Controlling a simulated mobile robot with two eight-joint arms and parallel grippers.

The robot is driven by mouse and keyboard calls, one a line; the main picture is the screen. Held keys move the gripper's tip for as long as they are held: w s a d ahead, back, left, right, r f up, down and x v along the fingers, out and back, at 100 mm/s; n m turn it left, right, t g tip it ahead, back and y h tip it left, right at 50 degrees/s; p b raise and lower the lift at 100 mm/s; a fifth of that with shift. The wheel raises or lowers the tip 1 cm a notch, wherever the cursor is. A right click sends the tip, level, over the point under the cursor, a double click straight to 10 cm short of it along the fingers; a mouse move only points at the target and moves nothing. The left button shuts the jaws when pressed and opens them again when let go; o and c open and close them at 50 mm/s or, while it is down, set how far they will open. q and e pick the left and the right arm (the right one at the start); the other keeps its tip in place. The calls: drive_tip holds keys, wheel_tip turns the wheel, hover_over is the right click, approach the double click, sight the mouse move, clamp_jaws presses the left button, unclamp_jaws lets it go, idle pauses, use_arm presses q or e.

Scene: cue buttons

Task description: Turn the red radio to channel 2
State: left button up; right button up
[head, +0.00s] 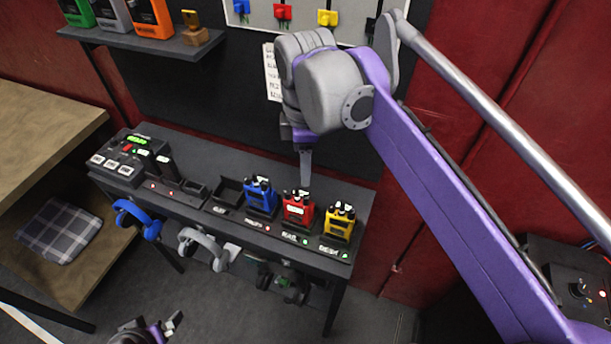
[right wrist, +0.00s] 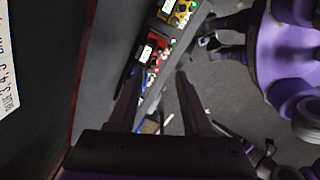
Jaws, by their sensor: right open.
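The red radio (head: 298,210) stands upright in the charging row on the dark bench, between a blue radio (head: 260,197) and a yellow radio (head: 339,221). In the right wrist view the right gripper's fingers (right wrist: 158,88) are apart with nothing held, and the red radio (right wrist: 152,50) lies beyond the tips. My left gripper (head: 168,328) is low at the bottom edge, away from the radios.
A grey box with a green display (head: 137,141) stands at the bench's left end. Blue (head: 135,215) and grey headphones (head: 205,245) hang on its front. A shelf (head: 150,42) and a board with coloured hooks (head: 330,17) are behind. An empty slot is left of the blue radio.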

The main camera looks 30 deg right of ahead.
sight(306, 196)
drive_tip(key=shift+r, duration=0.45)
drive_tip(key=f+m, duration=0.1)
drive_tip(key=f, duration=0.2)
drive_tip(key=f+m+p, duration=0.1)
drive_tip(key=f+m, duration=0.1)
drive_tip(key=f, duration=0.2)
drive_tip(key=f+m+p, duration=0.1)
drive_tip(key=f, duration=0.2)
drive_tip(key=shift+w+d+f+m, duration=0.1)
drive_tip(key=shift+w+f+m, duration=0.1)
drive_tip(key=shift+f+m, duration=0.15)
drive_tip(key=shift+s+f, duration=0.1)
drive_tip(key=shift+f, duration=0.1)
use_arm(q)
drive_tip(key=r, duration=0.1)
drive_tip(key=w+r, duration=0.1)
drive_tip(key=r, duration=0.1)
drive_tip(key=shift+w, duration=0.2)
use_arm(e)
clamp_jaws()
